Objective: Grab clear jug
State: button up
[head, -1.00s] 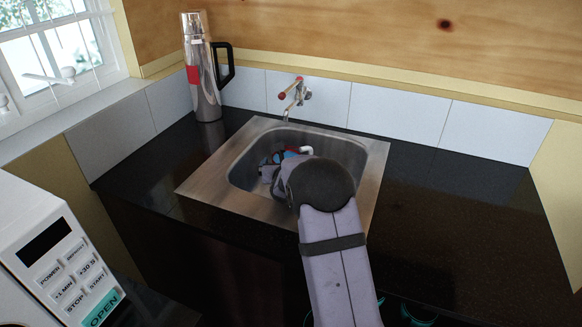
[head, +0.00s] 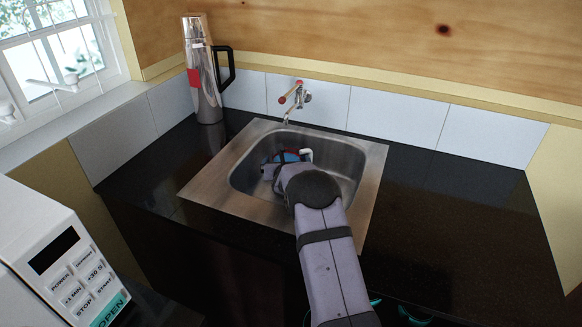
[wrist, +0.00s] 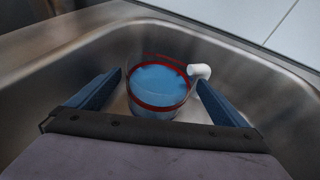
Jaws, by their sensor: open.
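The clear jug (wrist: 157,84) stands in the sink in the wrist view. It has red bands, a blue inside and a white handle or spout on its right. My gripper (wrist: 160,88) is open, with one blue finger to the left of the jug and one to the right. The jug appears between or just beyond the fingertips; contact cannot be told. In the head view my gripper (head: 283,165) reaches down into the sink and hides most of the jug. The jug's white part (head: 306,154) shows there.
The steel sink (head: 225,178) has walls close around my gripper. A tap (head: 296,97) stands behind it. A tall silver flask (head: 204,85) with a black handle stands at the back left. A white microwave (head: 50,250) is at the front left. The dark counter on the right is clear.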

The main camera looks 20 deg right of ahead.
jog(key=shift+w, duration=0.15)
jog(key=c, duration=1.9)
jog(key=shift+w+d+r, duration=0.1)
jog(key=shift+w+r, duration=0.05)
jog(key=shift+r, duration=0.05)
jog(key=shift+c, duration=1.3)
jog(key=shift+r, duration=0.25)
jog(key=shift+r, duration=2.95)
jog(key=s+a+b, duration=0.3)
jog(key=s+b, duration=0.1)
jog(key=s, duration=0.4)
jog(key=s+a+b, duration=0.4)
jog(key=s, duration=0.4)
jog(key=shift+s+r, duration=0.2)
jog(key=shift+r, duration=0.05)
jog(key=shift+s, duration=0.1)
